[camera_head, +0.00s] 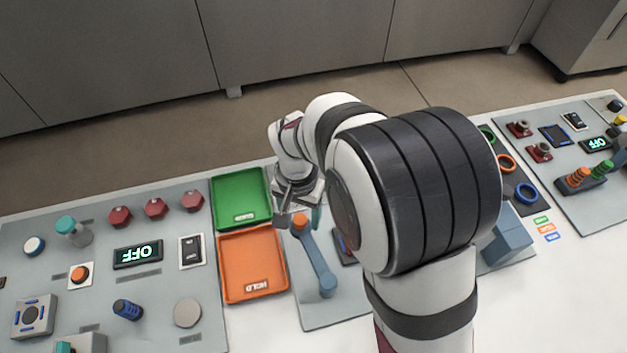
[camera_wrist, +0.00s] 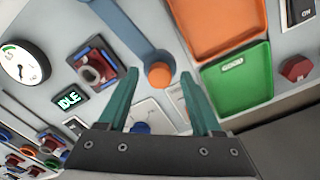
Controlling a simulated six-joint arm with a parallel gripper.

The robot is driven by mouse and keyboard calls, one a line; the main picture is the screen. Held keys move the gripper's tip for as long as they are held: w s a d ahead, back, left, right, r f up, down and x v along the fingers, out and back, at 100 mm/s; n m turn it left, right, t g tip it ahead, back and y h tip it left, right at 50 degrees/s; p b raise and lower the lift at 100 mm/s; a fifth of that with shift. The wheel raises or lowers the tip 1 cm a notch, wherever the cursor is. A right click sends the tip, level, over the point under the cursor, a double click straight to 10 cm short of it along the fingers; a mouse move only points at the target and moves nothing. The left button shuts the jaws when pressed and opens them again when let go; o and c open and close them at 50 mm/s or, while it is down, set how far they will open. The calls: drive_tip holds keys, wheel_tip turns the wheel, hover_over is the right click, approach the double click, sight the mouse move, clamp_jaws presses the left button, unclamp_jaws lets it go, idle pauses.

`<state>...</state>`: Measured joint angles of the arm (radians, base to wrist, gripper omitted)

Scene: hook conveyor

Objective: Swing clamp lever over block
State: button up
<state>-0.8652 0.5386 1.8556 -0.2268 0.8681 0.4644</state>
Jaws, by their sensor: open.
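The clamp lever is a blue bar (camera_head: 316,258) with an orange knob (camera_head: 300,222) at its far end and a round blue pivot at its near end. In the wrist view the orange knob (camera_wrist: 159,75) shows between the tips of my gripper (camera_wrist: 157,82), whose teal fingers are apart. I cannot tell whether the knob is at finger height. A dark blue and red fixture with a grey round part (camera_wrist: 93,66), possibly the block, sits beside the lever. In the head view my gripper (camera_head: 298,212) is beside the knob, and my arm hides most of the fixture.
An orange tray (camera_head: 222,268) and a green tray (camera_head: 216,198) lie left of the lever panel. A gauge (camera_wrist: 24,63) and an IDLE display (camera_wrist: 69,99) are near the fixture. A blue-grey box (camera_head: 508,240) stands to the right. Buttons and switches fill the left panel.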

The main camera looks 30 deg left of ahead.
drive_tip(key=shift+f, duration=0.1)
clamp_jaws()
idle(0.3)
idle(1.1)
